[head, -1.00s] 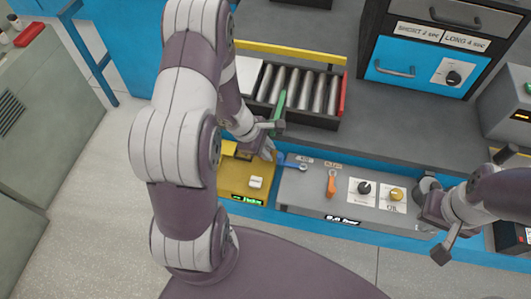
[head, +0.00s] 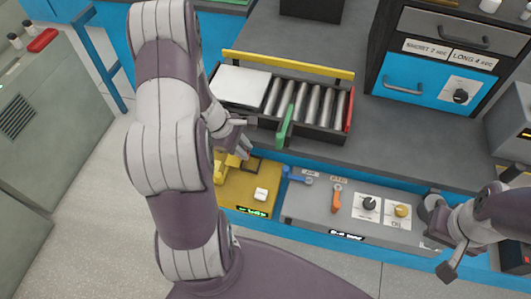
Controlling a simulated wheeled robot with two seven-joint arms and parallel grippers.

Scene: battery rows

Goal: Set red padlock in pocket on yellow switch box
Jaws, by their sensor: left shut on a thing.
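The yellow switch box (head: 245,198) stands on the front strip of the bench, left of the grey control panel. It has a white button block (head: 261,194), a lit green display (head: 251,211) and a yellow upright part at its left. A dark recess shows at its back edge. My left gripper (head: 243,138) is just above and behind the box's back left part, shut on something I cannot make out. I cannot identify the red padlock in view; my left arm hides part of the scene. My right gripper (head: 440,238) is over the panel's right end; its jaw opening is unclear.
Behind the box is a roller tray (head: 300,131) with a green bar (head: 286,127), a yellow rail and a red end. The grey panel (head: 325,212) carries a blue lever, an orange lever and two knobs. A blue drawer (head: 430,85) stands at the back right.

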